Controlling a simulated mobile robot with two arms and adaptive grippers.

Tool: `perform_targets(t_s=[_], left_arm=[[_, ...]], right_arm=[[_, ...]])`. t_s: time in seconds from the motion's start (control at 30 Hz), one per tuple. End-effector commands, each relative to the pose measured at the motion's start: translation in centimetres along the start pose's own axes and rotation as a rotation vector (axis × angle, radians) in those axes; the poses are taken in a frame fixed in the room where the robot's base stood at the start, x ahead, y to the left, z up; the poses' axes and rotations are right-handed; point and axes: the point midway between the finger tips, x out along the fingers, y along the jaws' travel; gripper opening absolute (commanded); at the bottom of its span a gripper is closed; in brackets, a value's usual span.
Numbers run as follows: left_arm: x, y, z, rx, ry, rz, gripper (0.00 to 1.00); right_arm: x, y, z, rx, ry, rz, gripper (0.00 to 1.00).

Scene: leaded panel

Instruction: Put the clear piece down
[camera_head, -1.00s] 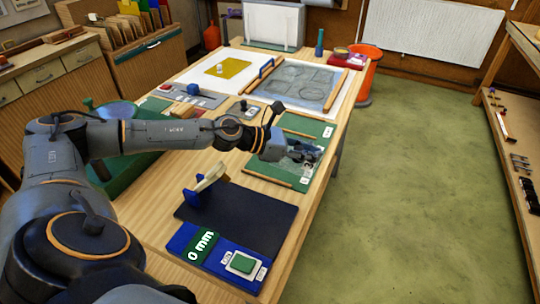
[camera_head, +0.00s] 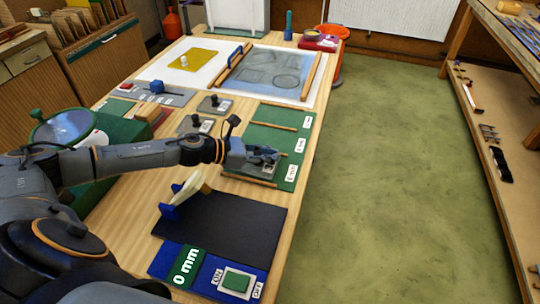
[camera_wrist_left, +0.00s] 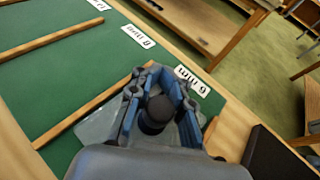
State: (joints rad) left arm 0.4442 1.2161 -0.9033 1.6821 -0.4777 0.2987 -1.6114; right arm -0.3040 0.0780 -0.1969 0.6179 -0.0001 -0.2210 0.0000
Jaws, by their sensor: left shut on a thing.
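My left gripper (camera_head: 268,158) is over the near lane of the green board (camera_head: 275,114), which has wooden strips and white labels. It is shut, with a dark round knob (camera_wrist_left: 156,112) between its fingers in the left wrist view. The clear piece (camera_wrist_left: 98,124) shows there as a pale see-through patch under and beside the fingers, low over the green surface. Most of it is hidden by the gripper, and I cannot tell whether it touches the board. My right gripper is out of view.
A black mat (camera_head: 225,222) and a blue unit (camera_head: 205,270) reading "0 mm" lie nearer. A leaded panel drawing (camera_head: 270,72) lies beyond the board. Grey plates with black knobs (camera_head: 214,103) stand left of the board. Green floor is clear to the right.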

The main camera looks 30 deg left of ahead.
Motion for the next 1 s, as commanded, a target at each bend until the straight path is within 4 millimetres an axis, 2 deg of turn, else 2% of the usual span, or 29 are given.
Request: perform_targets(t_s=[0.13, 0.4, 0.43, 0.57, 0.93, 1.0], left_arm=[[0.1, 0.1, -0.4, 0.001, -0.001, 0.001, 0.00], [0.3, 0.0, -0.8, 0.001, -0.001, 0.001, 0.00], [0.3, 0.0, -0.8, 0.000, 0.000, 0.001, 0.16], [0.2, 0.0, -0.6, 0.000, 0.000, 0.001, 0.41], [0.1, 0.1, -0.2, 0.001, 0.000, 0.002, 0.41], [-0.4, 0.1, -0.6, 0.000, 0.002, 0.004, 0.41]], right_arm=[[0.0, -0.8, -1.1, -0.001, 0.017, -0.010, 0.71], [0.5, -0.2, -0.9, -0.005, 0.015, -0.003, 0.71], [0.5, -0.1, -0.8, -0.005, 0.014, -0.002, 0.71], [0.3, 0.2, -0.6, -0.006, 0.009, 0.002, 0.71], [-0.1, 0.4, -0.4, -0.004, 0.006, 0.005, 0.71], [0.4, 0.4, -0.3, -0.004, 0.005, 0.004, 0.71]])
